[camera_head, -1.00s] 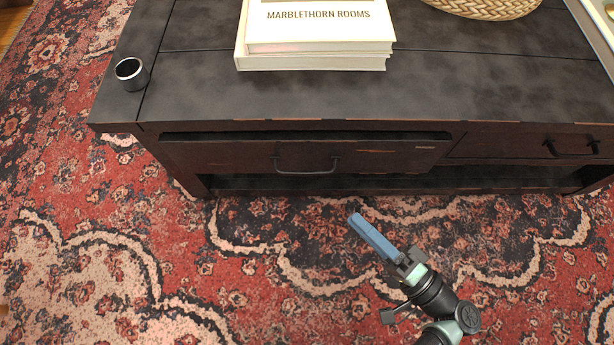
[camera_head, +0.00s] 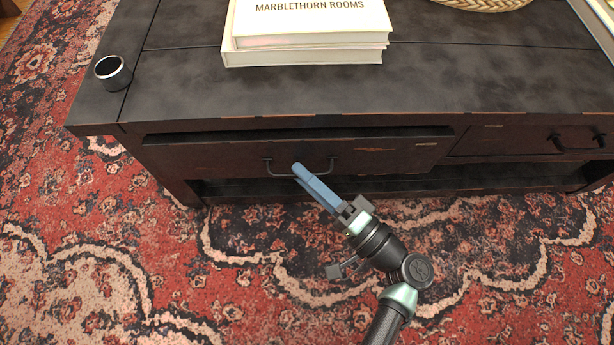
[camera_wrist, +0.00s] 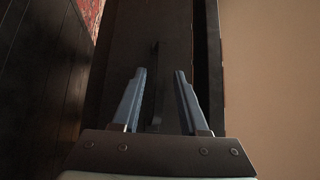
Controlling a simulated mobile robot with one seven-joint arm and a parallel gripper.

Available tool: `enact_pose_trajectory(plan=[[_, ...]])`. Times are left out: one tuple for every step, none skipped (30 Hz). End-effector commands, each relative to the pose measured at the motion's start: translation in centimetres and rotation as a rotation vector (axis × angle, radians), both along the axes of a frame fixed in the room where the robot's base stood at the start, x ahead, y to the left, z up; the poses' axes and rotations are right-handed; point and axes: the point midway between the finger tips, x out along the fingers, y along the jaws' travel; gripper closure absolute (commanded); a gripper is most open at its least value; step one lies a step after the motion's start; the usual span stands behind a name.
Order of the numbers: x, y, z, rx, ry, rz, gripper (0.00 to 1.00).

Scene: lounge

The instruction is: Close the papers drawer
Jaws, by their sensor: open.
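The left drawer (camera_head: 225,158) of the dark coffee table stands slightly out, with a dark gap along its top edge. Its dark bar handle (camera_head: 330,167) is on the middle of its front. My gripper (camera_head: 297,172) is in front of the drawer, its blue fingers overlapping the handle in the head view. The handle shows there as a thin dark bar (camera_wrist: 155,85) between the fingers. I cannot tell whether they touch it. The drawer's inside is hidden.
The coffee table (camera_head: 430,90) carries white books (camera_head: 305,50), a small dark cup (camera_head: 113,73) and a woven basket (camera_head: 485,3). A second drawer (camera_head: 510,141) on the right looks shut. An open lower shelf runs below. The patterned rug (camera_head: 130,265) in front is clear.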

Motion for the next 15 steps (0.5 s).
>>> enact_pose_trajectory(plan=[[0.0, 0.0, 0.02, 0.0, 0.0, 0.0, 0.57], [0.0, 0.0, 0.02, 0.0, 0.0, 0.0, 0.57], [-0.01, -0.01, 0.02, 0.0, 0.0, 0.0, 0.57], [-0.01, -0.01, 0.02, 0.0, 0.0, 0.0, 0.62], [-0.01, -0.01, 0.01, 0.0, 0.0, 0.0, 0.68], [-0.02, -0.01, 0.01, 0.0, 0.0, 0.0, 0.75], [-0.02, -0.01, 0.01, 0.0, 0.0, 0.0, 0.8], [-0.02, -0.01, 0.01, 0.0, 0.0, 0.0, 0.86], [-0.02, -0.02, 0.0, 0.0, 0.0, 0.0, 0.93], [-0.02, -0.02, 0.0, 0.0, 0.0, 0.0, 0.98], [-0.02, -0.02, 0.0, 0.0, 0.0, 0.0, 1.0], [-0.02, -0.02, 0.0, 0.0, 0.0, 0.0, 1.0], [-0.02, -0.02, 0.0, 0.0, 0.0, 0.0, 1.0], [-0.03, -0.03, -0.01, 0.0, 0.0, 0.0, 1.0], [-0.03, -0.03, -0.01, 0.0, 0.0, 0.0, 1.0]])
